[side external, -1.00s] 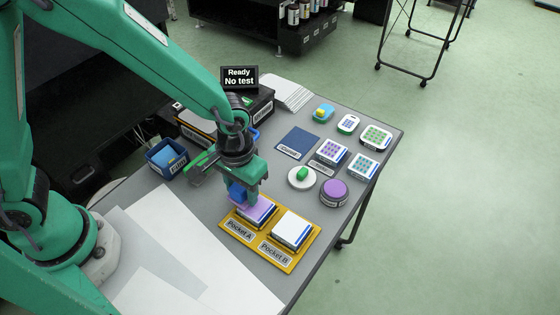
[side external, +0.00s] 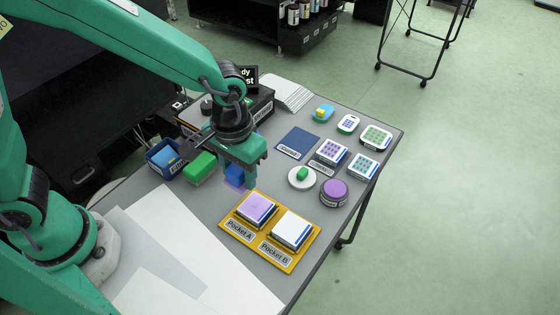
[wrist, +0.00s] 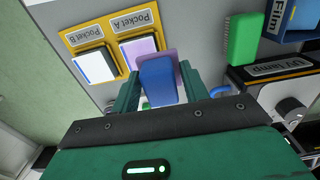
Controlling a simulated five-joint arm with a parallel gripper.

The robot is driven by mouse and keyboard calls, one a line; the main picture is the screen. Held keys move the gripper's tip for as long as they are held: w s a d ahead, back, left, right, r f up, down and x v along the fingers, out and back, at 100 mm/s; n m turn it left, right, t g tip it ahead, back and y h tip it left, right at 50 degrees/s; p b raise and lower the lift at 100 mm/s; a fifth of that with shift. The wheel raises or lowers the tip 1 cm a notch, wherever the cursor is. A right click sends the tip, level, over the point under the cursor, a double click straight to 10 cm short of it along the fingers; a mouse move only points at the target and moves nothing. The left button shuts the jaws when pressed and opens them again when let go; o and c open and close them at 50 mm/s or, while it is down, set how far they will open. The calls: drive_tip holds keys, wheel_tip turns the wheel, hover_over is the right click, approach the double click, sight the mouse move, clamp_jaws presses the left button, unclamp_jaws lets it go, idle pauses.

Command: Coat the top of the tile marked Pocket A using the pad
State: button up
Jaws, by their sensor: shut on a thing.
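My gripper (side external: 242,178) is shut on the pad (side external: 235,176), which has a blue grip and a purple underside. The pad also shows between the fingers in the wrist view (wrist: 157,82). It is held apart from the tile, up and left of it. The Pocket A tile (side external: 257,208) sits in the yellow holder (side external: 268,239), its top light purple. It shows in the wrist view (wrist: 139,50), partly hidden by the pad. The Pocket B tile (side external: 291,229) beside it has a white top. A round purple pot (side external: 333,191) stands right of the holder.
A green block (side external: 200,167) and a blue Film bin (side external: 163,157) are left of my gripper. A white dish with a green piece (side external: 302,177), a dark blue mat (side external: 298,142) and several small tiles are right. White sheets (side external: 172,225) cover the near left.

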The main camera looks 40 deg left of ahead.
drive_tip(key=shift+r, duration=0.15)
drive_tip(key=shift+r, duration=1.35)
